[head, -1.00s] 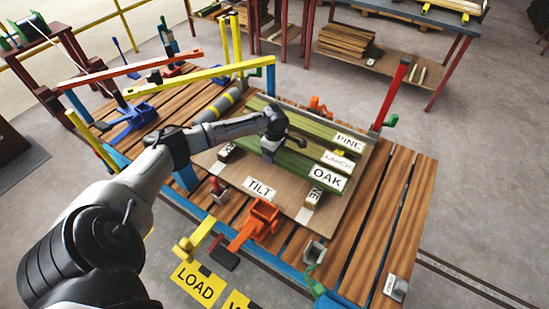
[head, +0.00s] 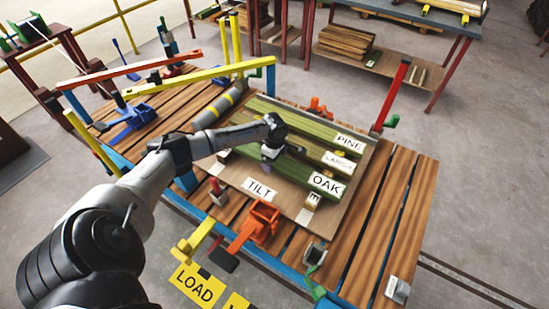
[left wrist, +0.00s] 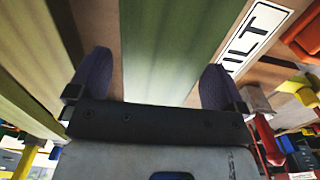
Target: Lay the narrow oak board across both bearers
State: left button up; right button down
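The oak board (head: 290,172) is a narrow green board with an OAK label on its right end. It lies low at the front of the boards, across a small brown bearer with a white label (head: 314,199) at its right and another bearer (head: 225,154) at its left, which is mostly covered. My left gripper (head: 269,153) is above the board's middle. In the left wrist view its two dark fingers (left wrist: 155,85) stand wide, one on each side of the board (left wrist: 170,45), with narrow gaps showing. My right gripper is out of view.
The LARCH board (head: 318,155) and PINE board (head: 325,137) lie just behind the oak. A TILT label (head: 258,189) and an orange clamp (head: 262,222) are at the front.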

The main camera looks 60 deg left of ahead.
pick_arm(q)
jog(key=shift+r, duration=0.1)
notch_tip(320, 180, up, 12)
jog(key=p, duration=0.3)
dwell(0.4)
dwell(0.3)
